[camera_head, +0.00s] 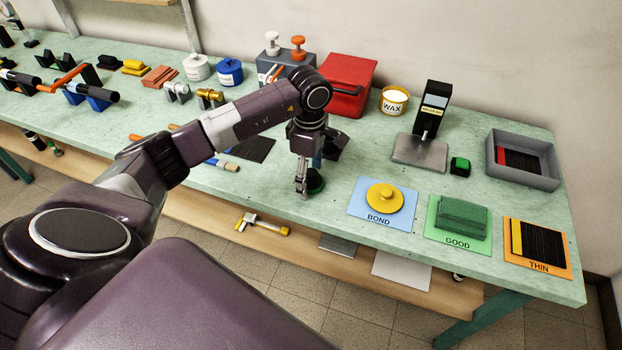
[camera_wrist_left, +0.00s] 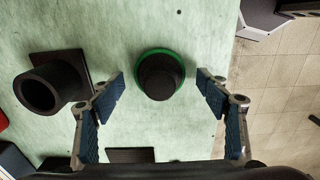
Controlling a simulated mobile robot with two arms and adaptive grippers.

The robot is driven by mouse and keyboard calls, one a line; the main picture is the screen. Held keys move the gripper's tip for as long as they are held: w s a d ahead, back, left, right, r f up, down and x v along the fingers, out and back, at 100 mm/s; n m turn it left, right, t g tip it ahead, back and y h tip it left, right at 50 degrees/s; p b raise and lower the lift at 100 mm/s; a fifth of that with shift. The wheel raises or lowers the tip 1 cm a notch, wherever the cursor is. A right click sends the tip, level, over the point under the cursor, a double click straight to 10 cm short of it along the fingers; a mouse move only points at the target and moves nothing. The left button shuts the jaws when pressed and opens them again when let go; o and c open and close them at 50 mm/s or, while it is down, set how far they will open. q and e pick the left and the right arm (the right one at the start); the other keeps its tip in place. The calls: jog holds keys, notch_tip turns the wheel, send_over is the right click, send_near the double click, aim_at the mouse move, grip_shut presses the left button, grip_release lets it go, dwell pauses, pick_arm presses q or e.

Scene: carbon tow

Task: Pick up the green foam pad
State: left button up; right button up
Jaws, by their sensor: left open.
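The green foam pad (camera_head: 318,187) is a round green disc with a black knob on top, lying on the pale green bench near its front edge. In the left wrist view the pad (camera_wrist_left: 144,56) shows as a green rim around the black knob. My left gripper (camera_head: 302,190) points down at the pad, and its arm hides part of the scene behind. In the left wrist view the gripper (camera_wrist_left: 161,84) is open, with one blue-padded finger on each side of the knob and a gap to both. My right gripper is not in view.
A black tube on a square base (camera_wrist_left: 42,90) stands close to the left finger in the wrist view. A yellow knobbed pad (camera_head: 384,198) sits on the blue BOND card, right of the gripper. Beyond are the green GOOD card (camera_head: 433,232) and orange THIN card (camera_head: 566,270).

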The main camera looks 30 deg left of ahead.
aim_at(310, 171)
pick_arm(q)
jog(key=c, duration=1)
jog(key=shift+r, duration=0.15)
notch_tip(310, 171, up, 10)
jog(key=shift+w+f+b, duration=0.15)
jog(key=shift+b, duration=0.95)
notch_tip(310, 171, up, 10)
jog(key=shift+r+p, duration=0.1)
jog(key=shift+p, duration=0.3)
